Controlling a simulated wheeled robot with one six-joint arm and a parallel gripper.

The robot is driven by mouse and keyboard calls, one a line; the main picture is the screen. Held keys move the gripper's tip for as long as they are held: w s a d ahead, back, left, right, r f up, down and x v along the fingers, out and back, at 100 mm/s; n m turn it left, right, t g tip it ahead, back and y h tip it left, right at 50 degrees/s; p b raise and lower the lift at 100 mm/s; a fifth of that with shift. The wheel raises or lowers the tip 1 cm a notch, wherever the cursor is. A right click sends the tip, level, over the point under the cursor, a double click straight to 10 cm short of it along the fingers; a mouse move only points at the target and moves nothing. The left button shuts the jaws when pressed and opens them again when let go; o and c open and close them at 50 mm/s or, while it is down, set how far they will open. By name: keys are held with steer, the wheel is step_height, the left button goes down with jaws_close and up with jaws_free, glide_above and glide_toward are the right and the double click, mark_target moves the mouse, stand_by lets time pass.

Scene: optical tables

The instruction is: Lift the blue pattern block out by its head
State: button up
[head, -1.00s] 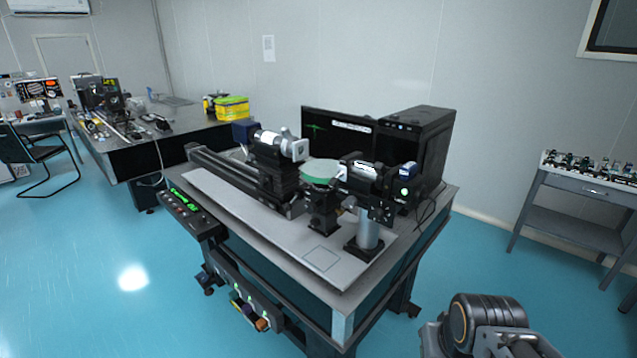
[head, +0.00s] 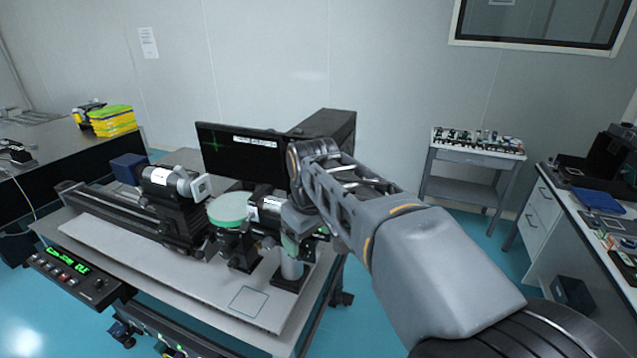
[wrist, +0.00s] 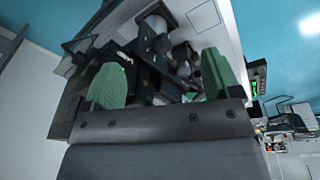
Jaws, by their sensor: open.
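My gripper (wrist: 163,72) is open, its two green fingers apart, with nothing visibly held between them. The bench optics show beyond the fingers in the wrist view. In the head view my arm reaches over the right end of the setup, and my gripper (head: 298,228) is beside the black device (head: 266,212) there. A small blue piece showed on this device earlier; my gripper and arm now cover that spot, and I cannot make it out in the wrist view. A larger dark blue cube (head: 127,168) is at the rail's left end.
A monitor (head: 243,152) and a dark computer case (head: 327,127) stand behind. The front of the light bench plate (head: 190,282) is mostly bare. A side table (head: 470,150) is at right.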

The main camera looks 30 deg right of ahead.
steer(key=w+d+r+n+g+p, duration=0.1)
steer(key=w+d+r+n, duration=0.2)
steer(key=r, duration=0.5)
steer(key=w+d+r+n+g+p, duration=0.1)
steer(key=w+d+r+n+p, duration=0.1)
steer(key=w+d+r, duration=0.45)
steer(key=f, duration=0.2)
steer(key=s+a+f, duration=0.1)
steer(key=f, duration=0.1)
steer(key=a+f+b, duration=0.1)
steer(key=f, duration=0.1)
steer(key=shift+s+a+f, duration=0.2)
steer(key=shift+s+f, duration=0.05)
steer(key=shift+s, duration=0.05)
steer(key=shift+s+a+f+p, duration=0.1)
steer(key=shift+f+p, duration=0.2)
steer(key=shift+f, duration=1.05)
steer(key=shift+a+f+p, duration=0.1)
steer(key=shift+f+p, duration=0.15)
steer(key=shift+f, duration=1.1)
steer(key=c, duration=1)
